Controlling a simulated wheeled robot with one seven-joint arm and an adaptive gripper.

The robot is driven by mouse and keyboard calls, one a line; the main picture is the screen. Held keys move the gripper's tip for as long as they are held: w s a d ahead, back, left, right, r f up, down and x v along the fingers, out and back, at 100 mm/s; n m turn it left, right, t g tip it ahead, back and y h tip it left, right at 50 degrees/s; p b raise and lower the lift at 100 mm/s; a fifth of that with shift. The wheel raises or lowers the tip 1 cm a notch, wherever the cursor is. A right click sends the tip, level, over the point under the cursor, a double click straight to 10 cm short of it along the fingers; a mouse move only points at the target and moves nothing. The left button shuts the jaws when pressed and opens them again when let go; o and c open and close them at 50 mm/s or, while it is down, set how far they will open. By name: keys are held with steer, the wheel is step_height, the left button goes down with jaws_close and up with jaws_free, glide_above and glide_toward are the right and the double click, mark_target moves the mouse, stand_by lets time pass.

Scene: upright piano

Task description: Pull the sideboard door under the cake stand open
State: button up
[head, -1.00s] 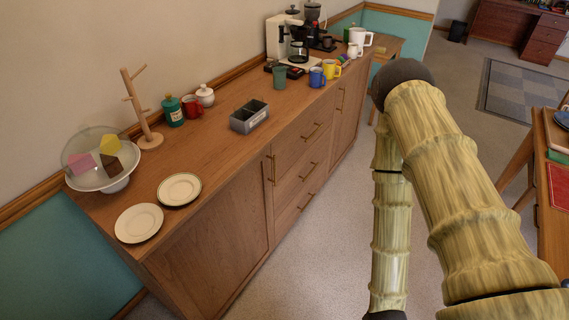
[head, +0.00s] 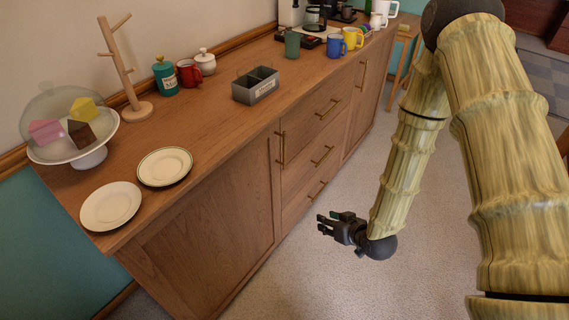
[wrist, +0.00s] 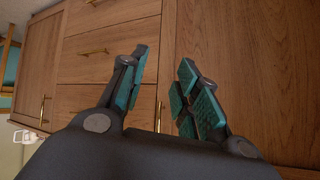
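The cake stand (head: 92,158), white with a clear dome over several cake pieces, stands at the left end of the sideboard top. The wooden sideboard door (head: 205,235) under that end looks shut. Its upright brass handle (head: 280,148) is near its right edge, beside the drawers. My gripper (head: 325,222) is to the right of the door, in front of the drawers and apart from the sideboard. In the wrist view my gripper (wrist: 160,85) has its teal-padded fingers spread and empty. An upright brass handle (wrist: 158,116) shows between them; I cannot tell which door it belongs to.
Two plates (head: 111,205) lie close to the top's front edge. A wooden mug tree (head: 130,75), a grey tray (head: 255,86) and several mugs stand farther along. The carpet (head: 315,275) before the sideboard is clear.

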steer(key=w+a+r+n+t+y+b, duration=0.25)
steer(key=w+a+r+y+b, duration=0.2)
steer(key=w, duration=0.25)
steer(key=w+a+r+n+t+y+b, duration=0.2)
steer(key=w+a+r+n+y+b, duration=0.1)
steer(key=w+r+b, duration=0.35)
steer(key=shift+m, duration=0.25)
steer(key=x, duration=1)
steer(key=shift+w+d+f, duration=0.25)
steer(key=shift+f, duration=0.05)
steer(key=shift+c, duration=0.2)
jaws_close()
